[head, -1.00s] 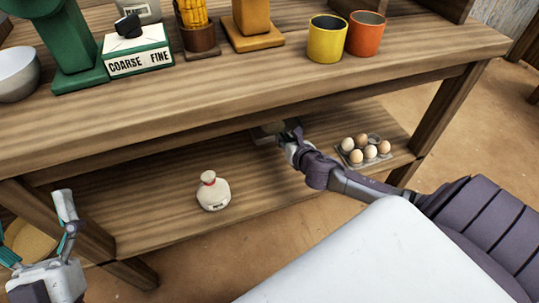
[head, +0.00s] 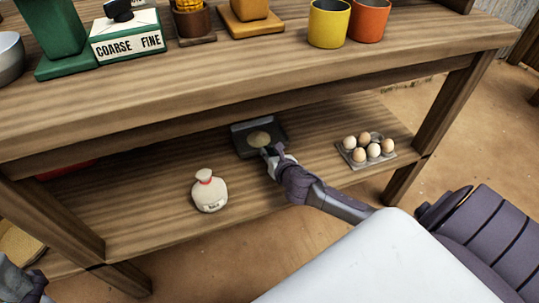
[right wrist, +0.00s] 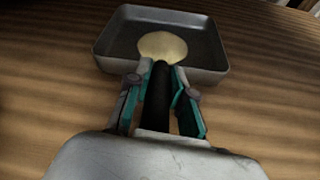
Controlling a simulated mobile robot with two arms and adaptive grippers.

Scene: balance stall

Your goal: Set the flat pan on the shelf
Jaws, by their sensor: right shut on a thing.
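The flat pan (head: 241,138) is dark grey and square, with a pale round piece (head: 259,138) lying in it. It is at the lower shelf (head: 130,205), under the table top; I cannot tell whether its base touches the boards. In the right wrist view the pan (right wrist: 207,48) looks level, and its black handle (right wrist: 158,100) runs between my fingers. My right gripper (head: 268,155) is shut on this handle, reaching in from the front. My left gripper (head: 22,284) shows only partly at the bottom left corner, away from the pan; its fingers are not clear.
A white sack (head: 209,193) stands on the lower shelf left of the pan. An egg tray (head: 352,157) with several eggs is to its right. The table top's front edge (head: 300,85) overhangs the shelf. A table leg (head: 435,125) stands at the right.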

